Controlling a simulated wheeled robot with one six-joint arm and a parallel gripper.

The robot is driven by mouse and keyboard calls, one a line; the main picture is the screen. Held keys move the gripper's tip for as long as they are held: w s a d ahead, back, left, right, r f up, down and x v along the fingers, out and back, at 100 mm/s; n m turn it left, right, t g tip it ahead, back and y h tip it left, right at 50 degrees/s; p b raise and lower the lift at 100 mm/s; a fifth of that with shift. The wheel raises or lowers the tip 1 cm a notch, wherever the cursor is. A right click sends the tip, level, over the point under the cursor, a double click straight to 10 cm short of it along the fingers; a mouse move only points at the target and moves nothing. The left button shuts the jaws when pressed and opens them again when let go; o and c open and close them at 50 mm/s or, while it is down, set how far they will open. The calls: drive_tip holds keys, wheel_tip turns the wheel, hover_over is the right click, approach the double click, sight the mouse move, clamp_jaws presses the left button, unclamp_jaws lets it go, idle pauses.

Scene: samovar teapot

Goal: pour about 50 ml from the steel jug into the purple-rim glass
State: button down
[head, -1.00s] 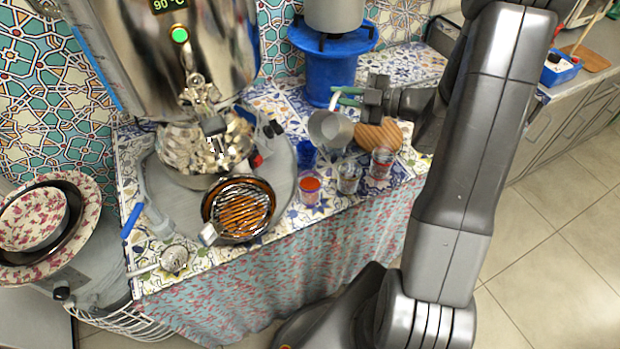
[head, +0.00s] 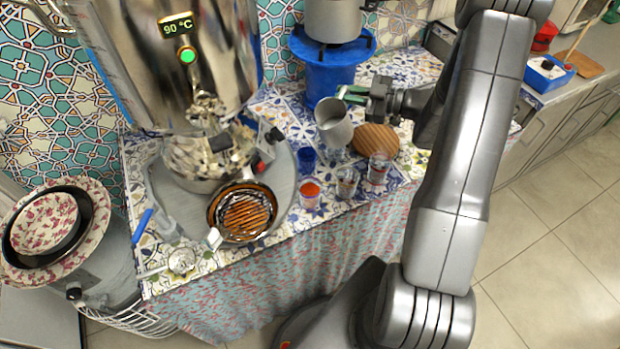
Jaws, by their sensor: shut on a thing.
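The steel jug (head: 336,126) hangs in the middle of the head view, its mouth leaning slightly to the upper left. My gripper (head: 354,95), with green fingertips, is shut on the jug at its handle side. Several small glasses stand below and in front of the jug: one with orange-red content (head: 310,193), a clear one (head: 346,184) and one with a reddish tint (head: 379,168). I cannot tell which has the purple rim. No stream shows from the jug, and its liquid level cannot be seen.
A dark blue cup (head: 307,158) stands behind the glasses. A round wooden board (head: 376,140) lies right of the jug. A blue stand (head: 323,76) with a pot is behind. The large samovar (head: 140,60) and a grill-topped brown bowl (head: 241,212) are left.

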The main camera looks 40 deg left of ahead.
drive_tip(key=shift+w+a+f+m+g+y+p, duration=0.2)
drive_tip(key=shift+w+m+p, duration=0.5)
drive_tip(key=shift+m, duration=0.4)
drive_tip(key=shift+w+a+f+m+g+y+p, duration=0.15)
drive_tip(key=shift+w+m+p, duration=0.35)
drive_tip(key=shift+w+m, duration=0.5)
drive_tip(key=shift+s, duration=0.15)
idle(0.7)
